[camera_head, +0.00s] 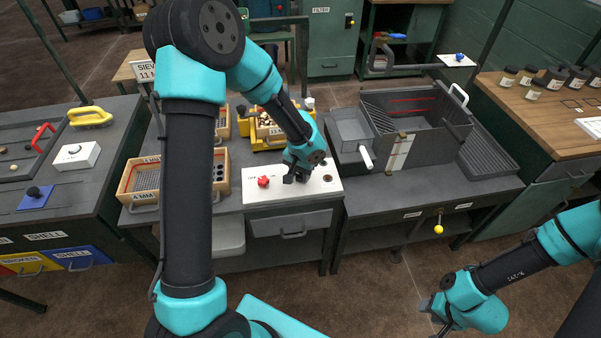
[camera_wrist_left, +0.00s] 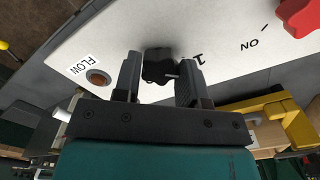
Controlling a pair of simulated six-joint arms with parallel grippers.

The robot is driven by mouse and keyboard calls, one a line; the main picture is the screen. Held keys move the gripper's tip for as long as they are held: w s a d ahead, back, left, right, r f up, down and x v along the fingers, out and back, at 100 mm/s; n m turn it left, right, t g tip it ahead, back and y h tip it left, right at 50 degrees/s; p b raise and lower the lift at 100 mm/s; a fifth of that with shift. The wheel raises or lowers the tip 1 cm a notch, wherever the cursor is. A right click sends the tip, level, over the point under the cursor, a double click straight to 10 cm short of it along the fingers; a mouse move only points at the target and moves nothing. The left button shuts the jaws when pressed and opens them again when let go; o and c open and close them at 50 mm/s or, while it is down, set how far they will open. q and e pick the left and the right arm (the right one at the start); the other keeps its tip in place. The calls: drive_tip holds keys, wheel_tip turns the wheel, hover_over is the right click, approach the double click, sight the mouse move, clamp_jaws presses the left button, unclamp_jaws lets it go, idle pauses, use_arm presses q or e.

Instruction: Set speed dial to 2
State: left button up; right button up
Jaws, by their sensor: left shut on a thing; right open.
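The speed dial is a black lobed knob (camera_wrist_left: 158,64) on a white panel (camera_wrist_left: 225,30). My left gripper (camera_head: 297,177) reaches down to the panel; in the left wrist view its two fingers stand on either side of the knob, shut on it. A light pointer mark on the knob faces the right finger. A printed 1 shows beside that finger; other numbers are not visible. In the head view the gripper largely hides the dial. My right gripper (camera_head: 437,310) is open and empty at the lower right, above the floor.
A red knob (camera_head: 263,181) marked ON sits left of the dial, and a round FLOW indicator (camera_head: 328,177) sits to its right. A wooden sieve tray (camera_head: 143,196) stands left of the panel. A yellow-framed container (camera_head: 262,142) stands behind; a grey basin (camera_head: 410,118) is to the right.

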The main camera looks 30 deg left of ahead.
use_arm(q)
drive_tip(key=c, duration=0.3)
drive_tip(key=shift+m, duration=0.3)
drive_tip(key=m, duration=0.9)
idle(0.5)
drive_tip(key=o, duration=0.9)
drive_tip(key=shift+r, duration=0.15)
